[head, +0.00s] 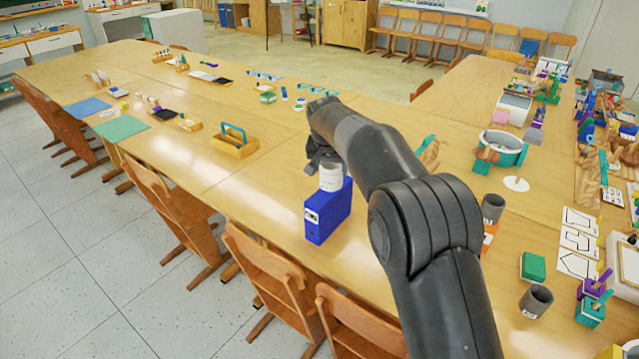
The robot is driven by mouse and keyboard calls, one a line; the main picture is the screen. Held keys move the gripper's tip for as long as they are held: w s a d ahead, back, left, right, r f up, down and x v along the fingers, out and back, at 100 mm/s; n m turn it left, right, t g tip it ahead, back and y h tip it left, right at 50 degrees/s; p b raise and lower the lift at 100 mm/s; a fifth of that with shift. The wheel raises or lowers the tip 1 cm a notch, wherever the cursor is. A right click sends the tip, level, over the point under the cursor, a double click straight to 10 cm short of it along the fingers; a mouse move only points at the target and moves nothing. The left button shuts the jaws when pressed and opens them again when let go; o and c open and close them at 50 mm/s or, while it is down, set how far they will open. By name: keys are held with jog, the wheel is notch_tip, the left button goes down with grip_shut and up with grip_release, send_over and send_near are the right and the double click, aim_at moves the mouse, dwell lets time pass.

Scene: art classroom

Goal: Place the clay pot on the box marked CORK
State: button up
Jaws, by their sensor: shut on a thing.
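My gripper (322,159) is at the end of my arm, over the middle of the long wooden table. It is shut on a pale, whitish cylindrical pot (331,178), which fits the clay pot. The fingers are dark and partly hidden by the wrist. The pot is upright, right over a blue box (329,214) standing on the table near its front edge. The pot's base meets the box's top in the picture; I cannot tell whether they touch. The box has a white label on its narrow face, too small to read, so I cannot confirm CORK.
A wooden carrier with a blue handle (235,143) stands to the left. Two dark grey pots (492,208) (537,301), a green block (532,267) and a teal bowl (503,150) are to the right. Chairs (265,262) line the front edge. The table just left of the box is clear.

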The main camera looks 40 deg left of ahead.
jog(key=shift+s+a+f, duration=0.15)
jog(key=shift+a+f, duration=0.45)
jog(key=shift+f, duration=0.45)
jog(key=shift+s+a+f, duration=0.2)
jog(key=shift+a+f, duration=0.4)
jog(key=shift+f, duration=0.4)
jog(key=shift+s+a+f, duration=0.15)
jog(key=shift+a+f, duration=0.45)
jog(key=shift+f, duration=0.45)
jog(key=shift+f, duration=0.2)
jog(key=o, duration=1)
jog(key=shift+o, duration=0.2)
jog(key=shift+r, duration=0.1)
jog(key=v, duration=1.2)
jog(key=shift+r, duration=0.1)
